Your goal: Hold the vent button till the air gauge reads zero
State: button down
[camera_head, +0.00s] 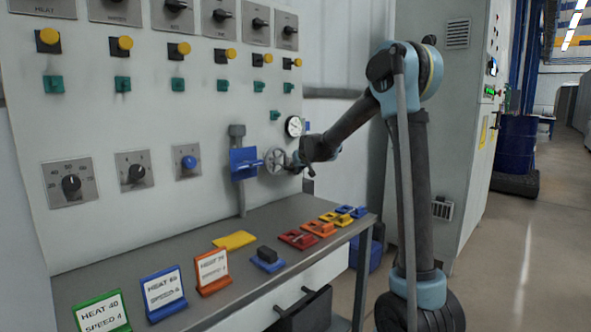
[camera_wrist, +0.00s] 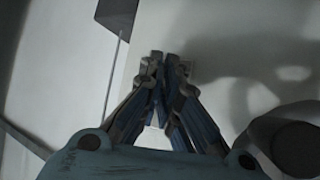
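The air gauge (camera_head: 294,126) is a small white round dial on the panel, and its reading is too small to tell. My gripper (camera_head: 298,160) is at the panel below the gauge, beside a grey handwheel (camera_head: 275,160). In the wrist view my gripper (camera_wrist: 166,60) has its fingertips drawn together, pointing at a pale surface, with nothing seen between them. A small pale patch (camera_wrist: 189,69) shows beside the right fingertip; I cannot tell whether it is the vent button. No vent button can be made out, nor whether the fingertips touch the panel.
A blue bracket (camera_head: 244,162) stands left of the handwheel. Knobs, yellow buttons (camera_head: 125,43) and green switches (camera_head: 123,84) fill the panel. A grey bench (camera_head: 205,250) below carries coloured label stands and blocks. Open floor (camera_head: 535,260) lies at the right.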

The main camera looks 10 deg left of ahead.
jog(key=shift+s+r, duration=0.1)
jog(key=shift+r, duration=0.15)
jog(key=shift+d, duration=0.2)
dwell(0.5)
jog(key=shift+s+d+f, duration=0.15)
jog(key=shift+s+d, duration=0.45)
jog(key=shift+d, duration=0.25)
jog(key=shift+d, duration=0.1)
jog(key=shift+s+d, duration=0.8)
jog(key=shift+d, duration=0.15)
jog(key=shift+s+d, duration=0.75)
jog(key=shift+d, duration=0.2)
